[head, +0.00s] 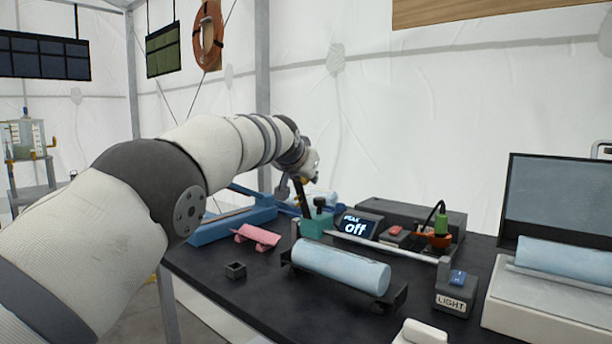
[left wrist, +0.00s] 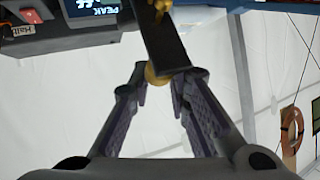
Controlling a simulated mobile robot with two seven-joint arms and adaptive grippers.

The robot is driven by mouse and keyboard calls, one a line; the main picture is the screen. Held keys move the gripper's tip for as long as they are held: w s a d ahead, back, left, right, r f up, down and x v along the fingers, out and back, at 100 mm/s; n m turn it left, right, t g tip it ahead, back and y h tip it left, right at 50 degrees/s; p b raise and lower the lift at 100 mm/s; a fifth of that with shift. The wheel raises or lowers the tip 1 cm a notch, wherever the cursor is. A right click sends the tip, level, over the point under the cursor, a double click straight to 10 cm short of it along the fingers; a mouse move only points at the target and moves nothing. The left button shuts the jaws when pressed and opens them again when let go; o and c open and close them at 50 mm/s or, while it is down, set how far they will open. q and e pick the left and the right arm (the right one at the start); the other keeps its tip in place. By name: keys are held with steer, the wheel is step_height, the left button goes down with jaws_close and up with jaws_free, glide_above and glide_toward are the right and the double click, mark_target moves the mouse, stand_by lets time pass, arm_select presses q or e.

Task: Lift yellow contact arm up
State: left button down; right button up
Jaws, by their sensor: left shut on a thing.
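In the left wrist view the contact arm shows as a black bar (left wrist: 168,42) with a yellow-gold knob at its lower end and another gold fitting near the top edge. My left gripper (left wrist: 158,78) has its fingers closed around the lower gold knob. In the head view my left gripper (head: 298,183) is over the back of the black table, with the dark bar (head: 302,200) slanting down beside it toward a teal-green block (head: 317,222). The rest of the contact arm is largely hidden there. My right gripper is not in view.
A display (head: 357,225) reading "PEAK off" stands right of the teal block. A pale blue cylinder (head: 340,267) lies on a black stand in front.

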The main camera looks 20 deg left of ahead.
arm_select(q)
steer(key=shift+f, duration=0.9)
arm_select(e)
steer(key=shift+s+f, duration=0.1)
arm_select(q)
steer(key=c, duration=1.5)
jaws_free()
steer(key=shift+w, duration=0.15)
steer(key=r, duration=0.1)
steer(key=s+r+p, duration=0.1)
steer(key=r+p, duration=0.1)
steer(key=r, duration=0.1)
steer(key=shift+s+d, duration=0.3)
steer(key=shift+d, duration=0.1)
steer(key=s+r+p, duration=0.1)
steer(key=r, duration=0.2)
steer(key=s+d+r, duration=0.1)
steer(key=s+r, duration=0.1)
steer(key=s+d+r+p, duration=0.1)
steer(key=s+r, duration=0.1)
steer(key=r, duration=0.1)
steer(key=shift+d+r+p, duration=0.25)
steer(key=shift+r+p, duration=0.05)
steer(key=shift+r, duration=0.05)
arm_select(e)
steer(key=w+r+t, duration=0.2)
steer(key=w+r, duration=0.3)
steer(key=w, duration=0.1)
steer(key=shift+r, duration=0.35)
